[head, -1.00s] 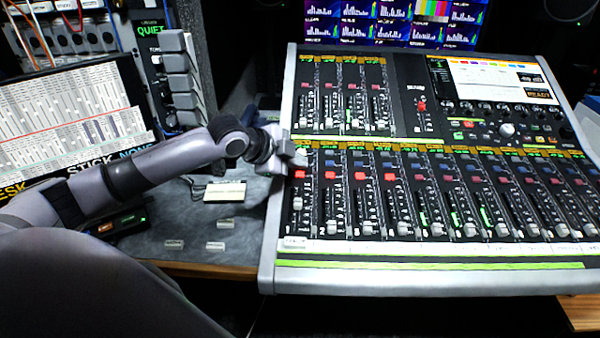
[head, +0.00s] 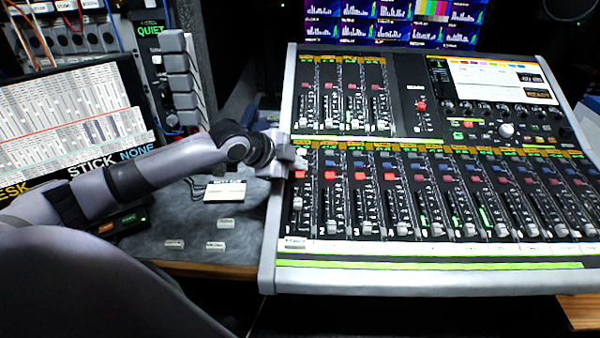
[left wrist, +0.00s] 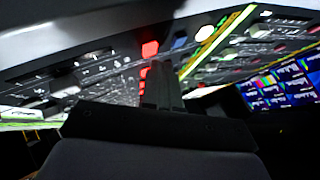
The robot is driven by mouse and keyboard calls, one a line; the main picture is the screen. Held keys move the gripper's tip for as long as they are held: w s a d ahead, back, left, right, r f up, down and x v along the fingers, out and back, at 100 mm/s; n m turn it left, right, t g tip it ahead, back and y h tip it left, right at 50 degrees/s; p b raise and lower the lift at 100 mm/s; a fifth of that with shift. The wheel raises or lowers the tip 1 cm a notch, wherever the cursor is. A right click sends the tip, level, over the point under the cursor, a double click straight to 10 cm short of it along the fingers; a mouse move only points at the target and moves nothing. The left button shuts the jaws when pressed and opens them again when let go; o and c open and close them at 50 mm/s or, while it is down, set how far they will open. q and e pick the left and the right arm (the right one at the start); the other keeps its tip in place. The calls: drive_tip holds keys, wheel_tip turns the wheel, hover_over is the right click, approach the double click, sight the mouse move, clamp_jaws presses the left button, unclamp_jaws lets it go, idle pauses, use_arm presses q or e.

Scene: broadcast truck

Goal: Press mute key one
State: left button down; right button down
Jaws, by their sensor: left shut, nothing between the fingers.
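Mute key one (head: 299,175) is a small red lit key at the left end of a row of red keys on the mixing desk (head: 272,225). My left gripper (head: 299,164) is shut and empty, with its fingertips right above the key in the head view. I cannot tell whether they touch it. In the left wrist view the shut fingers (left wrist: 161,85) point toward a large red key (left wrist: 150,49), with smaller red keys behind the fingers' left side. My right gripper is not in view.
More red keys (head: 360,176) and faders (head: 333,227) lie right of my fingers. Left of the desk are a pale card (head: 225,191) and small labels (head: 215,246) on the grey surface. A block of grey keys (head: 183,83) stands behind my arm.

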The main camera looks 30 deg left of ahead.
use_arm(q)
drive_tip(key=shift+f, duration=0.45)
idle(0.3)
drive_tip(key=shift+r+p, duration=0.9)
drive_tip(key=shift+p, duration=0.25)
wheel_tip(320, 180, up, 6)
drive_tip(key=p, duration=0.6)
drive_tip(key=shift+s+d, duration=0.25)
drive_tip(key=shift+s, duration=0.15)
